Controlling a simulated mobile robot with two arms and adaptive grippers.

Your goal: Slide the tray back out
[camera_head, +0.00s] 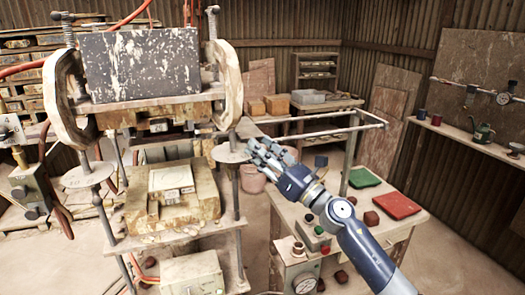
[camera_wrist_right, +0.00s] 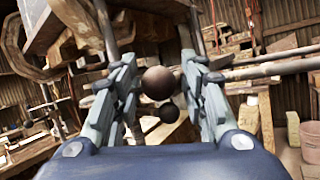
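The press stands at the left in the head view, with a scuffed dark upper block (camera_head: 140,65) over a lower bed. On the bed, a wooden stack (camera_head: 172,212) carries a pale square piece (camera_head: 171,178); I cannot tell which part is the tray. My right gripper (camera_head: 262,150) is beside the press's right post. In the right wrist view, the right gripper (camera_wrist_right: 160,85) has its fingers apart. A dark round knob (camera_wrist_right: 160,82) shows between them, with a second smaller knob (camera_wrist_right: 168,112) beyond. I cannot tell whether either finger touches a knob. My left gripper is out of view.
At the right, a worktable carries a green tray (camera_head: 362,178), a red tray (camera_head: 397,205) and several dark red lumps. A metal rail frame (camera_head: 350,125) rises above it. A pressure gauge (camera_head: 305,284) sits below. A round plate (camera_head: 230,152) on the press post is close to my right gripper.

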